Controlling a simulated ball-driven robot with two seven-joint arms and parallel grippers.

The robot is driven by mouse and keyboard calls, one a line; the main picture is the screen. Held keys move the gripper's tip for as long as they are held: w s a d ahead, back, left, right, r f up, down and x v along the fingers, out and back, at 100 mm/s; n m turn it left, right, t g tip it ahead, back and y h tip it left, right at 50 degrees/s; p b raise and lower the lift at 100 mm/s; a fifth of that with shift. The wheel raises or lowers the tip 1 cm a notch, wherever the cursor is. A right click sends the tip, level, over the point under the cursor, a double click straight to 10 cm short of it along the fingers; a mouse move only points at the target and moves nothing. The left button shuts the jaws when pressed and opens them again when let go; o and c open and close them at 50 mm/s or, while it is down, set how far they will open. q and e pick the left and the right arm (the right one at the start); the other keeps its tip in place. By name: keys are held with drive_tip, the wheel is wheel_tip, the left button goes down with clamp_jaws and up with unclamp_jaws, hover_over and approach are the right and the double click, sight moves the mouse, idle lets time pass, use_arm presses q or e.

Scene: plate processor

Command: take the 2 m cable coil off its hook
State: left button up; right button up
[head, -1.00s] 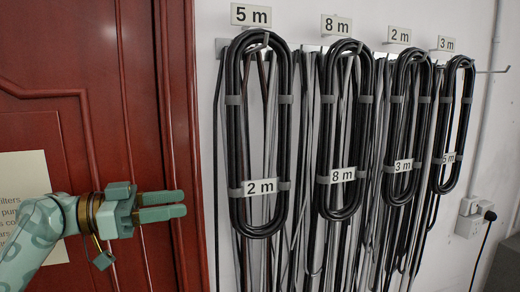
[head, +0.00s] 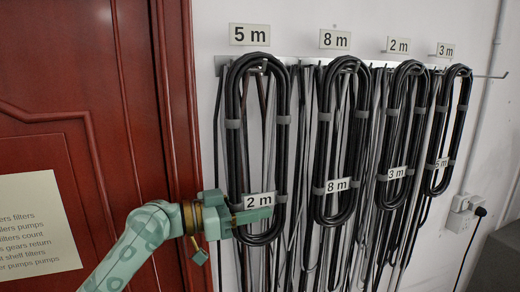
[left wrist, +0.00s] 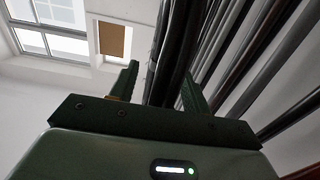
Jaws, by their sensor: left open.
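The coil tagged 2 m (head: 232,150) is a long black oval loop with grey ties. It hangs from the leftmost hook, under the wall sign reading 5 m (head: 250,34). Its white tag (head: 259,200) is near its lower end. My left gripper (head: 250,216) is open at the lower left part of this coil, just under the tag, and its finger covers part of the loop. In the left wrist view, dark cable (left wrist: 172,50) shows between the two open fingers; I cannot tell whether they touch it. My right gripper is not in view.
Coils tagged 8 m (head: 322,150), 3 m (head: 391,130) and 5 m (head: 441,125) hang to the right. Loose cables hang behind them. A red door (head: 75,100) is at left. A socket (head: 462,215) with a plug is at lower right.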

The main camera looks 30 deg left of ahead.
use_arm(q)
drive_tip(key=shift+w+f, duration=0.1)
clamp_jaws()
